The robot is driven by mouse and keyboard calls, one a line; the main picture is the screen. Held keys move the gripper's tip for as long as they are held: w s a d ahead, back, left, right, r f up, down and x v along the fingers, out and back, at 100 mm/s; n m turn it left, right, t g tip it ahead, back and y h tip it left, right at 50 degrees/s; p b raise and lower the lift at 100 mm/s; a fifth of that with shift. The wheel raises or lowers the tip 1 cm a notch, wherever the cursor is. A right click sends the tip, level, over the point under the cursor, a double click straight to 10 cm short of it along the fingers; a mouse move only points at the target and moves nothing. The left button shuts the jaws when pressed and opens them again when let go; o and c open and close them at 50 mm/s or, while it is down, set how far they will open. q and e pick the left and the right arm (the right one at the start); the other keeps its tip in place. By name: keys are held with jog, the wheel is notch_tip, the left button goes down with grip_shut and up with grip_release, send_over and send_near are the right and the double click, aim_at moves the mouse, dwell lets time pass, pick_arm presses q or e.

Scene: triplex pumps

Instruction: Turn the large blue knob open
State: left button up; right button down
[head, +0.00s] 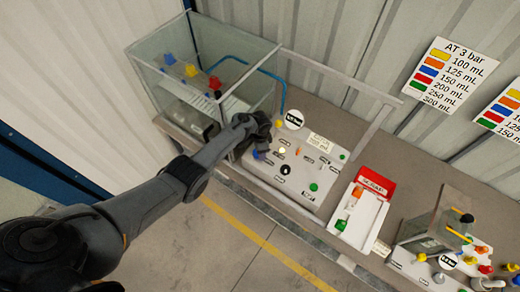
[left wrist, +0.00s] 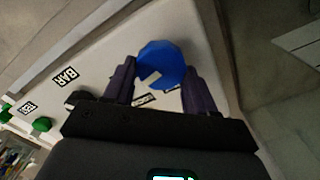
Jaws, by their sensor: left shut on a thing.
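The large blue knob (left wrist: 165,58) is on the pale panel in the left wrist view, between the two dark fingers of my left gripper (left wrist: 161,70). The fingers are shut on its sides. In the head view only a small blue part of the knob (head: 256,154) shows at the panel's left end, and my left gripper (head: 262,138) covers the rest. The knob's exact turn angle is hard to tell. My right gripper is not in view.
The pale control panel (head: 325,172) carries a round gauge (head: 294,120) and several small buttons. A glass tank (head: 165,75) stands close behind my left gripper. A red and white tray (head: 362,215) and a second pump unit (head: 440,225) stand to the right.

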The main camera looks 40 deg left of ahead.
pick_arm(q)
jog(key=shift+m, duration=1.1)
jog(key=o, duration=1)
jog(key=shift+o, duration=0.2)
notch_tip(320, 180, up, 11)
jog(key=p, duration=0.3)
jog(key=shift+f, duration=0.15)
